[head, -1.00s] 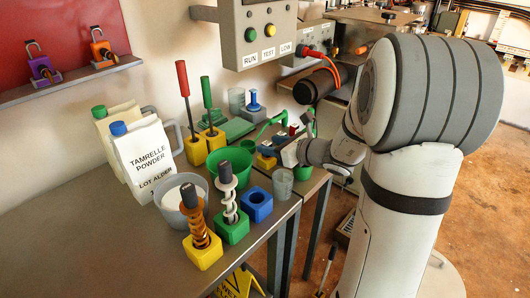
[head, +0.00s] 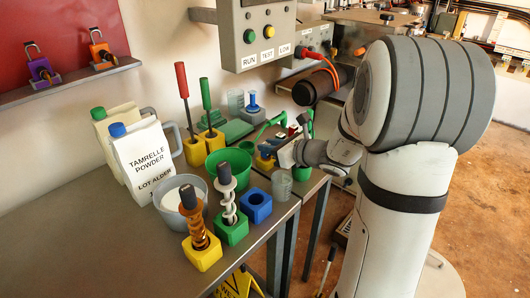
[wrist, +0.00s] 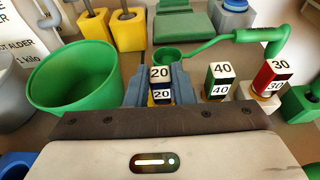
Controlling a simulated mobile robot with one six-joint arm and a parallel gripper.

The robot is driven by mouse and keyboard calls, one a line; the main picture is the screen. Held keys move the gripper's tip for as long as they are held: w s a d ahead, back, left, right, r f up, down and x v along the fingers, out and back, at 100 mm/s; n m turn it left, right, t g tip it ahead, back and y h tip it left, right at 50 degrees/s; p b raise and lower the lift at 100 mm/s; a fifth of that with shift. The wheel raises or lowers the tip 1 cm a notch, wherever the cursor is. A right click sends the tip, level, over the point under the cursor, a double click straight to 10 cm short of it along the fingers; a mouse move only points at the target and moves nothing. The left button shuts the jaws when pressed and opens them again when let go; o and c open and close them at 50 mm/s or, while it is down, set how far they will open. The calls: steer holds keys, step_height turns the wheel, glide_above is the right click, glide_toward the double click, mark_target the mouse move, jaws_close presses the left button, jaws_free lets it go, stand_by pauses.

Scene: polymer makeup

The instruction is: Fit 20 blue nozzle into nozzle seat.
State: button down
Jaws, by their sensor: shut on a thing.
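The 20 blue nozzle (wrist: 160,75) is a small block with a white "20" top, between the two grey-blue fingers of my gripper (wrist: 160,84) in the wrist view. The fingers are shut on its sides. A second "20" label shows just below it; I cannot tell whether the nozzle is still touching what is beneath. Beside it on the right stand a green 40 nozzle (wrist: 220,75) and a red 30 nozzle (wrist: 272,76). In the head view my gripper (head: 282,155) is low over the far table, its fingertips mostly hidden. I cannot identify the nozzle seat.
A green bowl (wrist: 75,78) is close left of my gripper. A green ladle (wrist: 170,57) lies behind the nozzles. In the head view a clear cup (head: 279,184), a blue block (head: 257,207) and spiral tools in yellow (head: 203,255) and green (head: 231,233) blocks stand nearer.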

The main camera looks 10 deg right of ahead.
step_height(320, 180, up, 10)
steer(key=p, duration=0.2)
stand_by(0.3)
stand_by(0.4)
